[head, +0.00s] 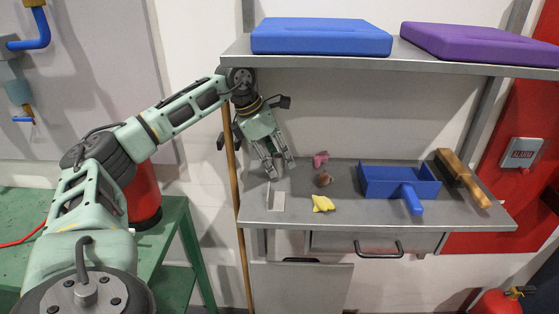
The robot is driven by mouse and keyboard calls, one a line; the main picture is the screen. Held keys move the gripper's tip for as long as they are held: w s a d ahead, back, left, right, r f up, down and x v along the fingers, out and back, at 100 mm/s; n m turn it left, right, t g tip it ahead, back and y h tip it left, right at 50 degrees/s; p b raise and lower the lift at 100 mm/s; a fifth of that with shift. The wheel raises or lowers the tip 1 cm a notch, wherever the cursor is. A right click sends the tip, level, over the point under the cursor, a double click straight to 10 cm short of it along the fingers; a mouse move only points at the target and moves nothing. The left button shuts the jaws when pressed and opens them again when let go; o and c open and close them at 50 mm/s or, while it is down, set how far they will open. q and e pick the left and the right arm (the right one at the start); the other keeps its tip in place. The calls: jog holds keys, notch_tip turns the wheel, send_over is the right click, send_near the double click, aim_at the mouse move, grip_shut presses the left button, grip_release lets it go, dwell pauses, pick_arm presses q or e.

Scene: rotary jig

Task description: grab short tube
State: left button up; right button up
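I cannot make out a short tube for certain in the head view. My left gripper (281,170) hangs over the left part of the grey workbench (345,222), pointing down. Its fingers are apart, with nothing visible between them. Just below the fingertips a small pale grey piece (277,201) stands on the bench; its shape is too small to tell. To the right of the gripper lie a pink crumpled piece (320,158), a brownish one (323,180) and a yellow one (323,203). My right gripper is not in view.
A blue dustpan (399,181) and a brush with a wooden handle (463,178) lie at the right. A shelf (400,62) above holds a blue case (321,37) and a purple case (484,44). A wooden pole (241,228) stands at the bench's left edge.

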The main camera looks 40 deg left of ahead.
pick_arm(q)
jog(key=shift+f, duration=0.3)
jog(key=shift+c, duration=0.4)
grip_shut()
jog(key=shift+r, duration=0.15)
